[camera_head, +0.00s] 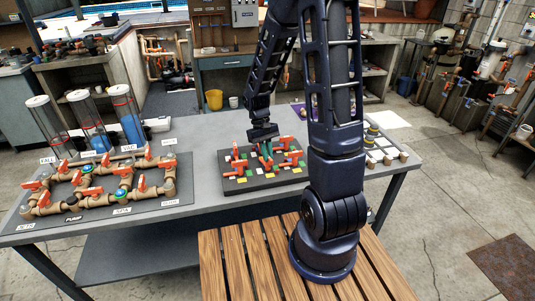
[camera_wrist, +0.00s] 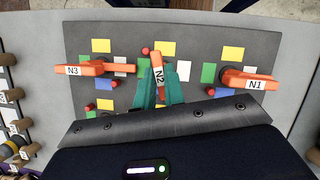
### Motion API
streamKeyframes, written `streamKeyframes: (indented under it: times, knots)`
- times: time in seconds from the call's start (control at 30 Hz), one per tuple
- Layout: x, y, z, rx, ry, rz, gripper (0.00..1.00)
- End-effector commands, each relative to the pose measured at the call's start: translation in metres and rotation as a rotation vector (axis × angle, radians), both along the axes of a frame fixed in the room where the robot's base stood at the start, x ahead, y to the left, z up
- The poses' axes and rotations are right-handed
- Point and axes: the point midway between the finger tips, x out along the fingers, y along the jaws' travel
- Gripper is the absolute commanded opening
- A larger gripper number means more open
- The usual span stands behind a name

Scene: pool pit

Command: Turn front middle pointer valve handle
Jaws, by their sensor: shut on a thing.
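The valve board (camera_head: 235,187) is a dark panel on the grey table, with orange pointer handles and coloured squares. In the wrist view the middle handle (camera_wrist: 157,60), labelled N2, points up the picture, slightly tilted. My gripper (camera_wrist: 158,82), with green fingers, is shut on it, one finger on each side. The gripper also shows over the board in the head view (camera_head: 266,150). Handle N3 (camera_wrist: 88,69) lies to the left, roughly level, and handle N1 (camera_wrist: 247,80) to the right, slightly slanted. My gripper's dark body hides the lower part of the board.
A pipe manifold (camera_head: 95,190) with orange valve handles lies on the table (camera_head: 215,150) to the left, with clear cylinders (camera_head: 85,118) behind it. A small rack (camera_head: 385,148) stands to the right. Bare table lies between manifold and board. A slatted wooden platform (camera_head: 235,260) is in front.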

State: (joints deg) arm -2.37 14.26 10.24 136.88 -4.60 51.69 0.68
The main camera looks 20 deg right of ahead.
Motion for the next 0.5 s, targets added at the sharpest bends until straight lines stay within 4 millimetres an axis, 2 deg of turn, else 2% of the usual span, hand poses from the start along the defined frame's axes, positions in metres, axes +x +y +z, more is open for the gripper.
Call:
streamKeyframes:
  times: [0.5]
  knots:
    - [-0.0016, 0.0031, 0.0006, -0.001, -0.001, 0.493, 0.00]
